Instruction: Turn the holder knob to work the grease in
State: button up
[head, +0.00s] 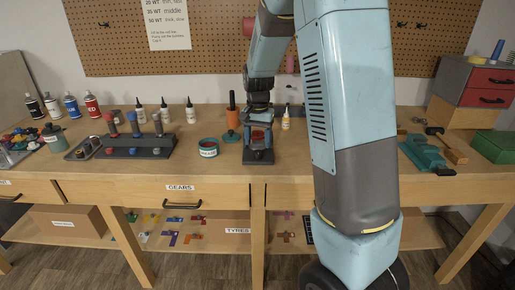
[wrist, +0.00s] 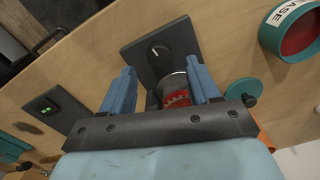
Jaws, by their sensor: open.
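The holder is a dark plate (wrist: 183,37) with a round black knob (wrist: 155,52) that carries a white pointer mark. A red gear (wrist: 177,99) sits in a grey metal cup on the holder, partly hidden by my gripper. My gripper (wrist: 162,75) is open above the holder, its two blue fingers on either side of the cup and gear, the knob just beyond the fingertips. Whether a finger touches the cup, I cannot tell. In the head view my gripper (head: 258,148) points down over the holder. The grease tin (head: 208,148) stands open to its left.
A teal lid (wrist: 243,92) lies beside the holder, and an orange-handled tool (head: 232,118) stands behind it. A rack of shock absorbers (head: 136,150) is left of the tin. Small bottles (head: 286,119) stand behind. A second dark plate with green lights (wrist: 47,107) is nearby.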

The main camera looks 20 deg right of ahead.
aim_at(258, 152)
notch_tip(258, 152, up, 10)
jog(key=shift+f, duration=0.25)
jog(key=shift+r, duration=0.1)
dwell(0.4)
jog(key=s+r+n+t, duration=0.2)
jog(key=s+r, duration=0.1)
jog(key=s, duration=0.6)
jog(key=s+r+n+t, duration=0.1)
jog(key=s+r+n, duration=0.1)
jog(key=s, duration=0.8)
jog(key=s+r+n+t, duration=0.2)
jog(key=s+r, duration=0.1)
jog(key=s, duration=0.6)
jog(key=shift+s+r+n+t, duration=0.15)
jog(key=shift+r+n+t, duration=0.15)
jog(key=shift+n, duration=0.1)
jog(key=shift+c, duration=0.2)
